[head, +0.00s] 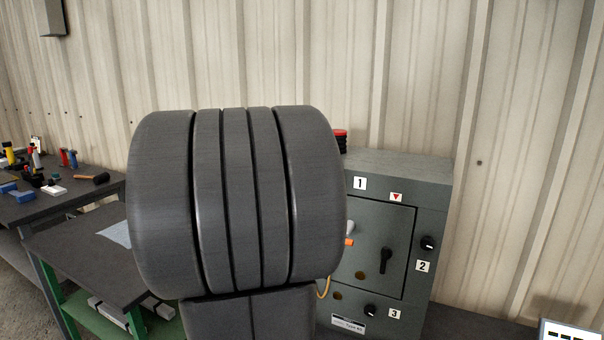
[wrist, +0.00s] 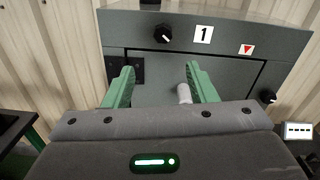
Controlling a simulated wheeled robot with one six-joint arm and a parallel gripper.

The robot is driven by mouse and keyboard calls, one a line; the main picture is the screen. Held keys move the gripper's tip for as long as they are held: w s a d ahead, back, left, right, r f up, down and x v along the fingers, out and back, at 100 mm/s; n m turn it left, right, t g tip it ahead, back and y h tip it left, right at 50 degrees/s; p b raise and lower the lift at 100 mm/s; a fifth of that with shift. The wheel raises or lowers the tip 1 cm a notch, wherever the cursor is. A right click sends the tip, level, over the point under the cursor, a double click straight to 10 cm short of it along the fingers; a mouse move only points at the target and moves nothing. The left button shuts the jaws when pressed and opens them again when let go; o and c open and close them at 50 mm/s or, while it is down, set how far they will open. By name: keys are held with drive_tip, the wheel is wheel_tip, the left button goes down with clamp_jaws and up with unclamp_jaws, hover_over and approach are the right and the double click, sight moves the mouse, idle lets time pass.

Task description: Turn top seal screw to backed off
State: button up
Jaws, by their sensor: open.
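A grey enclosure (head: 400,167) stands against the wall. In the wrist view, a round black screw knob (wrist: 164,34) with a white pointer mark sits on its upper front, left of the label 1 (wrist: 203,35); I take this as the top seal screw. In the head view my arm hides that knob. My gripper (wrist: 161,71) is open, its two green fingers apart below the knob and in front of the enclosure door. Neither finger appears to touch the knob. A pale cylindrical part (wrist: 184,93) shows near the right finger.
Other black knobs sit by label 2 (head: 428,243) and label 3 (head: 370,311). The door has a black handle (head: 386,260). A red-topped part (head: 341,140) stands on the enclosure. A dark bench (head: 84,254) with tools behind it is at left.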

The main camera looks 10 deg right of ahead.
drive_tip(key=w+d+m+p, duration=0.1)
drive_tip(key=w+d+p, duration=0.3)
drive_tip(key=w+d, duration=0.3)
drive_tip(key=w, duration=0.4)
drive_tip(key=shift+w+d+r+h, duration=0.25)
drive_tip(key=shift+w+d+h, duration=0.05)
drive_tip(key=shift+d, duration=0.1)
drive_tip(key=c, duration=1)
